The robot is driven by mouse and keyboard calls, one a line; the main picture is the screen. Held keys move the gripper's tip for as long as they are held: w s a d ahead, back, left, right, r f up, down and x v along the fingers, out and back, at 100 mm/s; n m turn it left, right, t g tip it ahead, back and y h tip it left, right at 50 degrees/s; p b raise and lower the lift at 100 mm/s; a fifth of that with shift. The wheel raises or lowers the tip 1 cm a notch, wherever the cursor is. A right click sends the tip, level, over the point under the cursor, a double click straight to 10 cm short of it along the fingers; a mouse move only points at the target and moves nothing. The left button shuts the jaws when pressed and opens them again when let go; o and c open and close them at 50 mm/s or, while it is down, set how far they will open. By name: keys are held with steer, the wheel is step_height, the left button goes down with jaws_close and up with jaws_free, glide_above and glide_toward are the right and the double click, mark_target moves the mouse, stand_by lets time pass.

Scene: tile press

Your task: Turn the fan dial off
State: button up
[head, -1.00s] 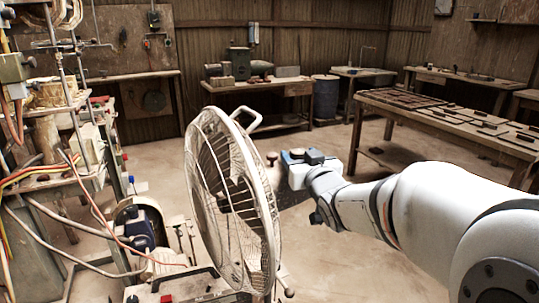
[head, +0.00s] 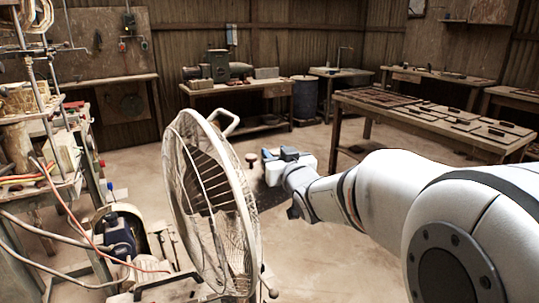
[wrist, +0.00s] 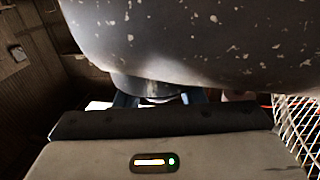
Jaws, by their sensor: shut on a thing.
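The white wire-caged fan (head: 212,205) stands upright left of centre in the head view; part of its cage shows at the right edge of the wrist view (wrist: 298,125). My gripper (head: 268,156) is just right of the fan's upper part. In the wrist view, a large grey, speckled housing (wrist: 200,40) fills the top, close above my gripper (wrist: 160,98). The blue fingers are shut on a rounded grey part below the housing, which looks like the fan dial (wrist: 153,89). Its markings and setting are hidden.
A cluttered bench with pipes and hoses (head: 50,170) stands at the left. A wooden table with tiles (head: 440,115) is at the right, beyond my arm. Workbenches and a blue barrel (head: 306,98) line the back. The concrete floor between is mostly clear.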

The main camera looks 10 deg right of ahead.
steer(key=shift+r+y+p, duration=0.15)
steer(key=shift+y+p, duration=0.15)
steer(key=shift+p, duration=0.05)
steer(key=shift+d+n+y+p, duration=0.1)
steer(key=shift+n+y+p, duration=0.2)
steer(key=shift+n, duration=0.2)
steer(key=n+g+y+p, duration=0.1)
steer(key=y+p, duration=0.1)
steer(key=shift+r+n+y+p, duration=0.1)
steer(key=shift+n+y+p, duration=0.2)
steer(key=shift+n+g+y+p, duration=0.5)
steer(key=shift+n+y+p, duration=0.25)
steer(key=shift+y, duration=0.25)
steer(key=shift+f+n+g+y+p, duration=0.2)
steer(key=shift+n+g+y+p, duration=0.1)
steer(key=shift+n+y, duration=0.25)
steer(key=o, duration=1)
steer(key=shift+c, duration=0.2)
